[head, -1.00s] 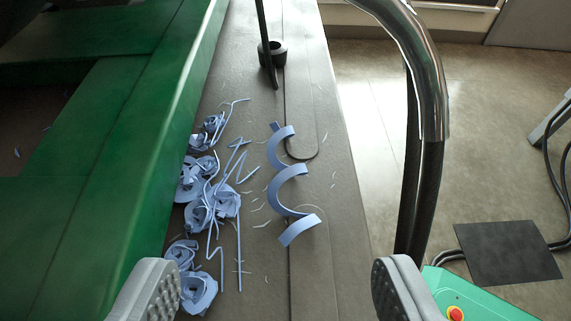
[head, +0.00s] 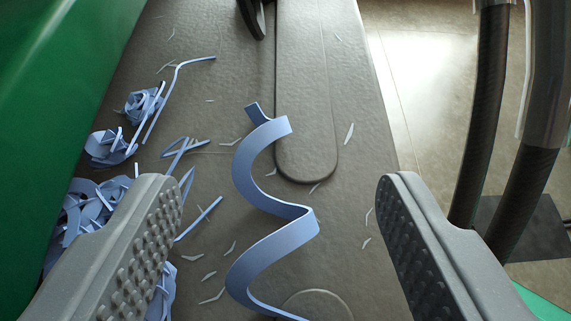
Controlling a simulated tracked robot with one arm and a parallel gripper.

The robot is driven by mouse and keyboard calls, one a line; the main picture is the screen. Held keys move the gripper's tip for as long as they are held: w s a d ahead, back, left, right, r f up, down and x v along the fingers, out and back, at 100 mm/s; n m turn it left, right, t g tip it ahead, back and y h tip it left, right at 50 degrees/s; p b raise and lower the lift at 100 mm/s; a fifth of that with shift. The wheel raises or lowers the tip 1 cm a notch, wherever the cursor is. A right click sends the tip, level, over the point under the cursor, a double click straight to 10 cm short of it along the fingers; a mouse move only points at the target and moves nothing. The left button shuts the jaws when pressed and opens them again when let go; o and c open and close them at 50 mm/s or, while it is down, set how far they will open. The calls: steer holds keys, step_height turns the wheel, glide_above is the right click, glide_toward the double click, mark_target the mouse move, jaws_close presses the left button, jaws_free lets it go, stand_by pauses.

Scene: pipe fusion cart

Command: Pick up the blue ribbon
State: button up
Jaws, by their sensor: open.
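The blue ribbon (head: 252,258) is a wide, loosely coiled spiral strip lying on the dark grey textured tray surface (head: 225,75). It runs from the picture's middle down to the lower edge, where its near end is cut off. My gripper (head: 278,190) is open, with one grey ribbed finger on each side of the ribbon. The ribbon lies between the fingers in the picture and is nearer the left finger. Neither finger visibly touches it. How high the fingers are above the surface is hard to tell.
Several blue shaving clumps (head: 110,147) and thin strips lie at left, partly hidden behind the left finger. A green beam (head: 50,90) borders the left side. Black hoses (head: 478,110) and a metal tube stand at right. Pale slivers are scattered around. A black fitting (head: 254,15) sits at the top.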

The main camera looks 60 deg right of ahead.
mark_target(276, 257)
steer(key=shift+d, duration=0.1)
steer(key=c, duration=1.1)
steer(key=shift+r, duration=0.15)
steer(key=shift+w+r+p, duration=0.1)
steer(key=shift+r+p, duration=0.35)
steer(key=shift+r, duration=0.45)
steer(key=shift+r+p, duration=0.3)
steer(key=shift+r, duration=0.65)
steer(key=s+d+r+p, duration=0.1)
steer(key=s+d, duration=0.9)
steer(key=d, duration=0.2)
steer(key=shift+s+d+p, duration=0.15)
steer(key=shift+s+p, duration=0.05)
steer(key=shift+p, duration=0.15)
